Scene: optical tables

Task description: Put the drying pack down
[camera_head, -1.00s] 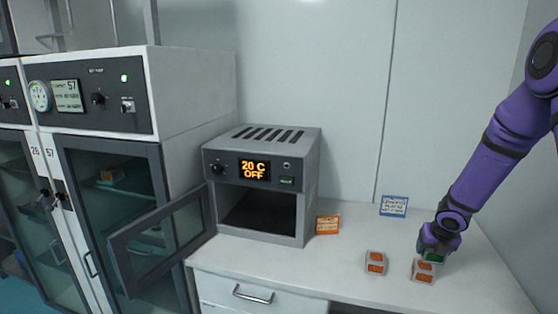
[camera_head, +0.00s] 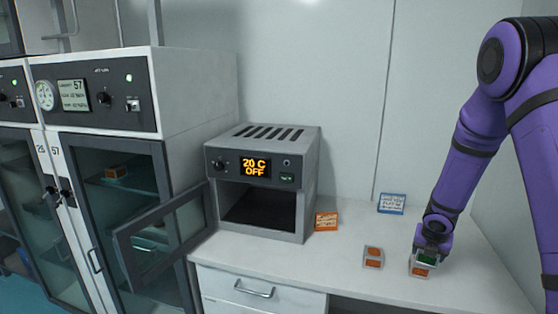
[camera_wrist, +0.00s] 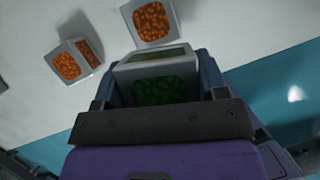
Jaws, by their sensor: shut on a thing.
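My gripper (camera_head: 430,249) is shut on a drying pack with green beads (camera_wrist: 165,90). In the wrist view the pack sits between both fingers (camera_wrist: 160,74). In the head view the green pack (camera_head: 427,258) is low over the right part of the bench; I cannot tell whether it touches the top. An orange-bead pack (camera_head: 419,271) is right in front of it, partly covered in this view. A second orange-bead pack (camera_head: 373,257) stands to the left on the bench. Both orange packs also show in the wrist view, one near the top (camera_wrist: 152,20), one at left (camera_wrist: 75,62).
A small oven (camera_head: 262,182) reading 20 C OFF stands on the bench (camera_head: 345,282) with its door (camera_head: 165,235) open. An orange card (camera_head: 326,221) and a blue card (camera_head: 391,204) stand behind the packs. Glass-door cabinets (camera_head: 110,190) are at left. The bench right of my gripper is clear.

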